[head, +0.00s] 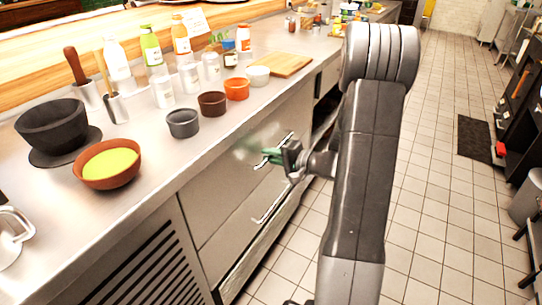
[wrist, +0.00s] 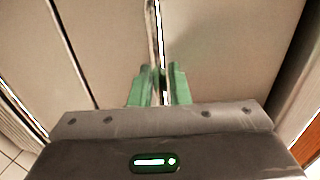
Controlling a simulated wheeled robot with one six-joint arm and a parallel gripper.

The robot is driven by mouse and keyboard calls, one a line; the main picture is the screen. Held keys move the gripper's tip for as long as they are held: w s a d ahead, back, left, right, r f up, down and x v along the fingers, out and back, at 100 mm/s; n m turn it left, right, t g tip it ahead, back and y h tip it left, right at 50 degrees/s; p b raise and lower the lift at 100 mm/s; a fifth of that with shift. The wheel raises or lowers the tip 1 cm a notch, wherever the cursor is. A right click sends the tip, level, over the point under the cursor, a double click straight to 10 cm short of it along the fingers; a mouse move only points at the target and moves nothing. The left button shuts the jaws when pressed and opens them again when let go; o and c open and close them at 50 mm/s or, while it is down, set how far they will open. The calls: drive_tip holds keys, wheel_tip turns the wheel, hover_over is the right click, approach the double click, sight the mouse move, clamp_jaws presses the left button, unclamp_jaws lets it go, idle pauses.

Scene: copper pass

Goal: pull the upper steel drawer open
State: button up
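The upper steel drawer (head: 222,178) is the top front under the counter in the head view, and it looks shut. Its bar handle (head: 287,138) runs along the front and is partly covered by my gripper. My gripper (head: 267,156) is at this handle with its green fingers pointing at the drawer front. In the wrist view, the handle (wrist: 156,40) passes between the two close-set fingers (wrist: 160,88). They look shut on it, though the contact itself is hard to see.
A lower drawer with its own handle (head: 268,207) lies below. The steel counter (head: 215,125) above carries bowls, bottles and a cutting board (head: 283,64). A vented panel (head: 140,265) stands left of the drawers. The tiled floor (head: 435,200) to the right is largely clear.

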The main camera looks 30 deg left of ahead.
clamp_jaws()
drive_tip(key=shift+d, duration=0.1)
